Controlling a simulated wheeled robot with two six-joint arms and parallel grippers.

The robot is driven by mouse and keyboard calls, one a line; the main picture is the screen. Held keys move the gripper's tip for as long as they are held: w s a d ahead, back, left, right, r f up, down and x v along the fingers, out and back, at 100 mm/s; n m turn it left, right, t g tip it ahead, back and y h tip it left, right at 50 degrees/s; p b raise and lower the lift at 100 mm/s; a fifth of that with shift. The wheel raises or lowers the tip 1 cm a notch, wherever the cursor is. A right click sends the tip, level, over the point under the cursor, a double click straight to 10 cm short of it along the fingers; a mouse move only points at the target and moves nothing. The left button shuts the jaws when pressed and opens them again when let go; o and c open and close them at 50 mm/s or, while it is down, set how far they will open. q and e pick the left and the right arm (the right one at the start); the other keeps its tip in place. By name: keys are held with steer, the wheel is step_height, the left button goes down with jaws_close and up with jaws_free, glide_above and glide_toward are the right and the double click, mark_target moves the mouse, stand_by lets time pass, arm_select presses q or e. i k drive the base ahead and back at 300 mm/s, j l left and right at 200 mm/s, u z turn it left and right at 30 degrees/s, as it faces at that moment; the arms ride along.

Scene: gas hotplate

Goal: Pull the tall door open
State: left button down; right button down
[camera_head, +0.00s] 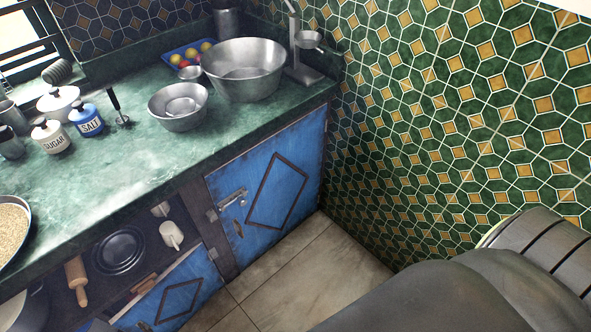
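The tall blue door (277,188) is under the right end of the green counter, with a dark diamond frame on its face. It looks shut. A metal latch (230,199) sits at its upper left edge, against the dark post. A small handle (238,228) is on the door below the latch. Neither of my grippers shows in this view, so their opening and their distance from the door are hidden.
A shorter blue front (188,294) stands left of the post, below an open shelf with a rolling pin (76,281) and dark plate (120,250). Metal bowls (243,70) and jars stand on the counter (135,165). The tiled wall (440,120) is close right.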

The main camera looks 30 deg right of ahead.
mark_target(279, 175)
steer(key=z, duration=0.75)
